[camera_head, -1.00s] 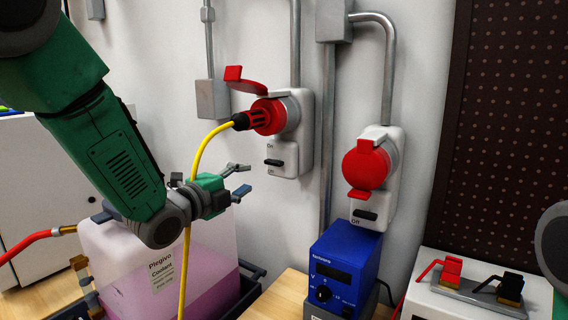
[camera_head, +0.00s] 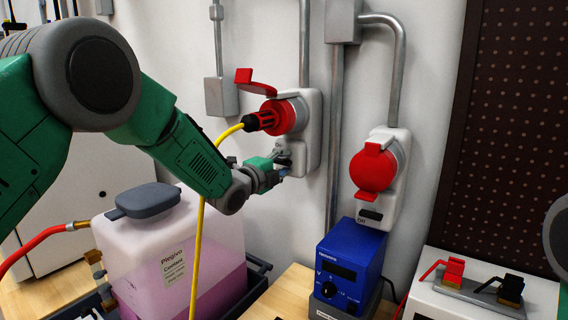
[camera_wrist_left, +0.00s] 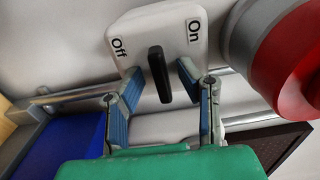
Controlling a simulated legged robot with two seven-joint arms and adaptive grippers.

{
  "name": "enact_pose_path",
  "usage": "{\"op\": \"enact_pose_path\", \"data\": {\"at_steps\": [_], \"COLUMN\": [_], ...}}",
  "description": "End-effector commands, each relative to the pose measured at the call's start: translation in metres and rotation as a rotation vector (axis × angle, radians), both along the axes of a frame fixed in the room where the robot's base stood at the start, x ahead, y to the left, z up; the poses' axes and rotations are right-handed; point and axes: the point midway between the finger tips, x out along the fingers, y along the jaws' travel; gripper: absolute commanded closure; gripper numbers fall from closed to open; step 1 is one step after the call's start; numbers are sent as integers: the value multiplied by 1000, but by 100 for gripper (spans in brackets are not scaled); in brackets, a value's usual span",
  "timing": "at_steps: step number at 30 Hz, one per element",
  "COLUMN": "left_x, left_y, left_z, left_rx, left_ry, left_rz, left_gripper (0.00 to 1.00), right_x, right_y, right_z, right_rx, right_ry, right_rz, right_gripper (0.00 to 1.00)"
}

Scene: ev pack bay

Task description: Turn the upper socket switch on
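The upper socket (camera_head: 312,135) is a pale wall unit with a red plug (camera_head: 270,118) seated in it and a red lid above. Its black switch lever (camera_wrist_left: 159,74) shows in the left wrist view between the labels On, at right, and Off, at left. I cannot tell for sure which label it is set to. My left gripper (camera_head: 285,164) is at the switch and hides most of it in the head view. In the left wrist view its two blue-padded fingers (camera_wrist_left: 158,92) are open, one on each side of the lever, with gaps showing. My right gripper is out of view.
A yellow cable (camera_head: 200,220) hangs from the plug beside my left arm. A coolant container (camera_head: 140,240) stands below that arm. The lower socket (camera_head: 385,180) is to the right, with a blue power unit (camera_head: 350,262) under it.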

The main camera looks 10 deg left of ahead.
Motion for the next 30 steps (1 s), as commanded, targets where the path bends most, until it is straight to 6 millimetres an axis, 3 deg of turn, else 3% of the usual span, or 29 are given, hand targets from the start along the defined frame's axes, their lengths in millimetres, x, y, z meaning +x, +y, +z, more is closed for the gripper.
{"op": "enact_pose_path", "data": {"at_steps": [4, 5, 7, 20, 30], "left_x": [0, 0, 0, -1, -1], "left_y": [1, 1, 0, -4, -6], "left_z": [0, 0, 1, -2, -3], "left_rx": [0, 0, 1, -29, -228], "left_ry": [-1, -1, 0, 17, 100], "left_rz": [1, 1, 1, -2, -3], "left_gripper": [69, 76, 100, 100, 100], "right_x": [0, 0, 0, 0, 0], "right_y": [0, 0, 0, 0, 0], "right_z": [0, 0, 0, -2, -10], "right_rx": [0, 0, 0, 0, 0], "right_ry": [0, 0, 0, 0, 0], "right_rz": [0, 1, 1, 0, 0], "right_gripper": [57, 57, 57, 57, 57]}}
